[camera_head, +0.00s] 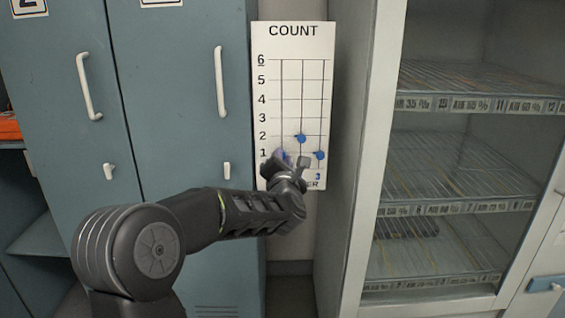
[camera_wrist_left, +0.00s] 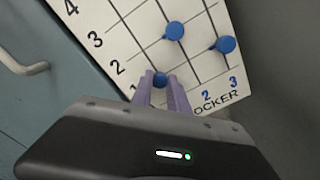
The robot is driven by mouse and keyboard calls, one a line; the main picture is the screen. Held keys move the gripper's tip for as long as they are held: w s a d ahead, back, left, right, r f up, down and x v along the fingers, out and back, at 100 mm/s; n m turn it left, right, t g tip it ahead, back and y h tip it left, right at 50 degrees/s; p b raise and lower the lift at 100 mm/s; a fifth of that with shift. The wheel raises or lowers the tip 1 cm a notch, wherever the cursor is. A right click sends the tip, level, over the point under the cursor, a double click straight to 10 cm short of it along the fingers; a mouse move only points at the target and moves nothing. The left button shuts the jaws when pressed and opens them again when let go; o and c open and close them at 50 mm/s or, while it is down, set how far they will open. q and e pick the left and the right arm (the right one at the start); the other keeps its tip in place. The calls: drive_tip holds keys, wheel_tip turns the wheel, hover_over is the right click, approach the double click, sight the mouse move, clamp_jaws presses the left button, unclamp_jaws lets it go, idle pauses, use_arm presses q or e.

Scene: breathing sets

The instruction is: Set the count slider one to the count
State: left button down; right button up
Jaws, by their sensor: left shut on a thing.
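The white COUNT board (camera_head: 292,75) hangs at the right end of the blue lockers, with rows numbered 1 to 6 and three vertical lines. My left gripper (camera_head: 284,158) is at the board's lower left and largely hides the first line's slider in the head view. In the left wrist view, its purple fingers (camera_wrist_left: 163,84) are shut on the blue first slider (camera_wrist_left: 160,79), low on its line near row 1. The second slider (camera_head: 300,139) sits at about row 2. The third slider (camera_head: 320,155) sits at about row 1. My right gripper is out of view.
Blue lockers (camera_head: 180,90) with white handles (camera_head: 220,80) stand left of the board. An open cabinet with wire shelves (camera_head: 455,165) stands close on the right, its pale side panel (camera_head: 355,150) next to the board. The first line above the gripper is clear.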

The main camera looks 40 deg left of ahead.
use_arm(q)
drive_tip(key=shift+f, duration=0.1)
drive_tip(key=c, duration=1.3)
unclamp_jaws()
drive_tip(key=shift+o, duration=0.2)
drive_tip(key=v, duration=0.7)
drive_tip(key=shift+s+d+b, duration=0.3)
drive_tip(key=shift+b, duration=0.05)
